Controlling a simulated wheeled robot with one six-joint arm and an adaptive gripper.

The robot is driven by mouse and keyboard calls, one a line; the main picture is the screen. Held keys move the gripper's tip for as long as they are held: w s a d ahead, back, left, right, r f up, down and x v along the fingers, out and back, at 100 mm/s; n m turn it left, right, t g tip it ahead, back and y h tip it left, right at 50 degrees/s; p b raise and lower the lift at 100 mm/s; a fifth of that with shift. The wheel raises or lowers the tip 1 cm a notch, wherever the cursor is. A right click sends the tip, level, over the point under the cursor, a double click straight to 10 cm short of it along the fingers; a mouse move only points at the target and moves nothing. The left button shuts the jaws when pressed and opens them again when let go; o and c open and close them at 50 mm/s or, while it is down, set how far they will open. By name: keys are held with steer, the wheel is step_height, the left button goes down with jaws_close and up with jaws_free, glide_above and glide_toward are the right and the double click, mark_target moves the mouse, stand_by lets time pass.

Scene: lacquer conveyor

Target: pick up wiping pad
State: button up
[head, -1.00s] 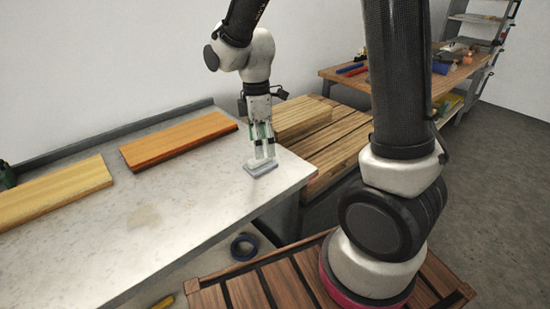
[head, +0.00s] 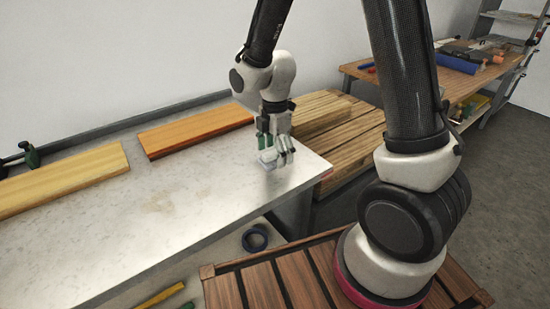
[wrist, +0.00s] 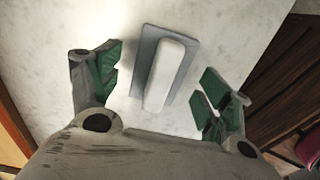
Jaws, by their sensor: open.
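The wiping pad (head: 267,157) lies on the pale worktop near its right end, partly hidden by my fingers in the head view. In the wrist view the pad (wrist: 171,75) shows a flat grey base with a raised white handle, slightly tilted in the picture. My gripper (wrist: 160,77) is open and empty, with green-lined fingers left and right of the pad and visible gaps on both sides. In the head view my gripper (head: 274,148) is low at the pad; I cannot tell its exact height above the worktop.
An orange-brown board (head: 197,132) and a yellowish board (head: 65,182) lie further left on the worktop (head: 185,215). Stacked wooden planks (head: 335,135) stand just beyond its right end. A blue tape roll (head: 254,239) sits below the front edge. The worktop's front middle is clear.

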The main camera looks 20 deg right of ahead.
mark_target(275, 151)
steer(key=shift+f, duration=0.25)
steer(key=c, duration=1.2)
steer(key=shift+r, duration=0.1)
step_height(275, 151, up, 10)
steer(key=shift+f, duration=0.1)
